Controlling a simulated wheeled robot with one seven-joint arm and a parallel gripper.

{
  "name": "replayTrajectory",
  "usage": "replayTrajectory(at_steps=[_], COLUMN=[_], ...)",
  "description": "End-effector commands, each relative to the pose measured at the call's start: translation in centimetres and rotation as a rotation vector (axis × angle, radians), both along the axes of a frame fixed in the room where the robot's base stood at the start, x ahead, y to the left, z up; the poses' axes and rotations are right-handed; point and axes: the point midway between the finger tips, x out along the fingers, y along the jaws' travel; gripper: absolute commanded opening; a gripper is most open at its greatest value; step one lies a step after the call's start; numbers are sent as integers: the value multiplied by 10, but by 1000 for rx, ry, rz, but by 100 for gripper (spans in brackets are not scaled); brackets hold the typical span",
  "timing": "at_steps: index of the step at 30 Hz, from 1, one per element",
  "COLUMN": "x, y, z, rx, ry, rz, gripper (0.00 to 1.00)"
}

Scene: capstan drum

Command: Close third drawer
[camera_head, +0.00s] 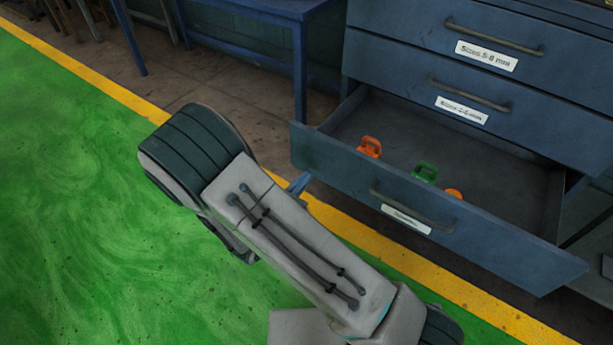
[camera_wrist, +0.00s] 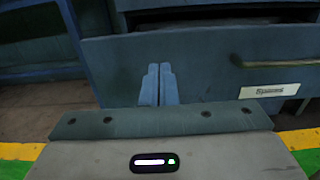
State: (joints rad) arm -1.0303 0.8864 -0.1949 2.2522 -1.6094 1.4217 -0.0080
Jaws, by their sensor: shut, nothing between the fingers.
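The third drawer (camera_head: 480,242) of the blue cabinet is pulled out in the head view, with its handle (camera_head: 412,210) and a white label (camera_head: 406,219) on the front. Inside lie two orange items (camera_head: 369,146) and a green one (camera_head: 425,172). In the wrist view the drawer front (camera_wrist: 205,62) spans the upper middle, with its handle (camera_wrist: 275,60) and label (camera_wrist: 269,91) to the right. My gripper (camera_wrist: 158,68) is shut and empty, its fingertips in front of the drawer front, left of the handle. I cannot tell whether they touch it. In the head view my arm hides most of the gripper.
Two upper drawers (camera_head: 470,85) with handles and labels are shut above. A blue table (camera_head: 265,12) stands left of the cabinet. A yellow line (camera_head: 110,87) borders the green floor (camera_head: 70,180), which is open at the left.

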Motion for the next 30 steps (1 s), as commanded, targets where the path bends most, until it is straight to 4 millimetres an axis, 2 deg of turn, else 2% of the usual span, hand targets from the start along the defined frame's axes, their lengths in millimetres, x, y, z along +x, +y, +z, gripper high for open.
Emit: replayTrajectory(at_steps=[9, 15, 21, 30], x=[56, 81, 92, 93], y=[-42, -60, -68, -68], z=[-3, -2, -1, 0], rx=[4, 2, 3, 3], ry=[-2, -1, 0, 0], rz=[-6, -5, -4, -3], gripper=[0, 0, 0, 0])
